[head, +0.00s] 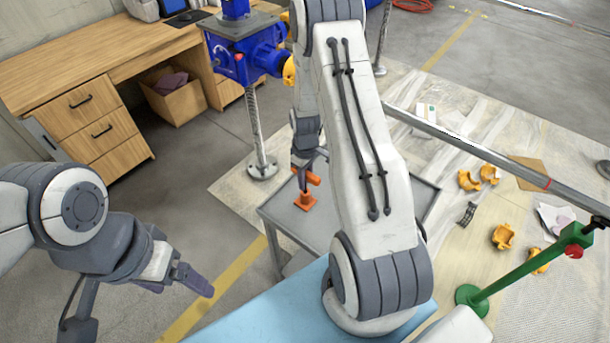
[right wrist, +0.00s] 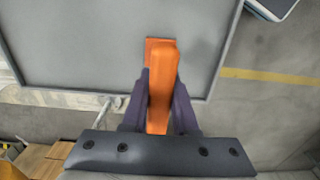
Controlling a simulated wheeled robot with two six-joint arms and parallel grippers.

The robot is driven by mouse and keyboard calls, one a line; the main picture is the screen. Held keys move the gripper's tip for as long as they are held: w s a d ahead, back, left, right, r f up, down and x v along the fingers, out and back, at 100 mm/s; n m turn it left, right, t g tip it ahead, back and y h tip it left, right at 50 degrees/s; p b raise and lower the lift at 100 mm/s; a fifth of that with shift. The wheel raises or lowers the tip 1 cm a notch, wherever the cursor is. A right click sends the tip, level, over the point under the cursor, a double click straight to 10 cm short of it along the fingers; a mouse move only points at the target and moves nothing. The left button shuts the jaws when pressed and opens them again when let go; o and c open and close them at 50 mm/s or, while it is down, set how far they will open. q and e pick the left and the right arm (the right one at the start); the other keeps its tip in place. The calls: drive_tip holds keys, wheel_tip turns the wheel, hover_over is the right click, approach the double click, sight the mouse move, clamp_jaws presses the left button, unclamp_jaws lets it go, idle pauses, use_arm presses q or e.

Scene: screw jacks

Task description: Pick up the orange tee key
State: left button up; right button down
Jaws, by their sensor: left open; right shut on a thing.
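The orange tee key (head: 306,201) stands at the grey cart's top in the head view, with its base seeming to rest on the surface. It also shows in the right wrist view (right wrist: 163,75), running between the two fingers. My right gripper (head: 308,166) is above the key and shut on its upper part. The same gripper shows from behind in the right wrist view (right wrist: 159,112). My left gripper (head: 190,282) is open and empty at lower left, well away from the key. Part of the key's upper end is hidden by my right fingers.
The grey cart top (head: 285,217) is otherwise clear where visible. A blue screw jack (head: 240,60) on a post stands behind it. A wooden desk (head: 85,70) is at back left. A green post (head: 520,270) and orange parts (head: 503,236) are at right.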

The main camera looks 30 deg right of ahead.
drive_tip(key=shift+r, duration=0.2)
idle(0.7)
wheel_tip(320, 180, up, 10)
drive_tip(key=shift+f+b, duration=0.15)
drive_tip(key=shift+b, duration=0.4)
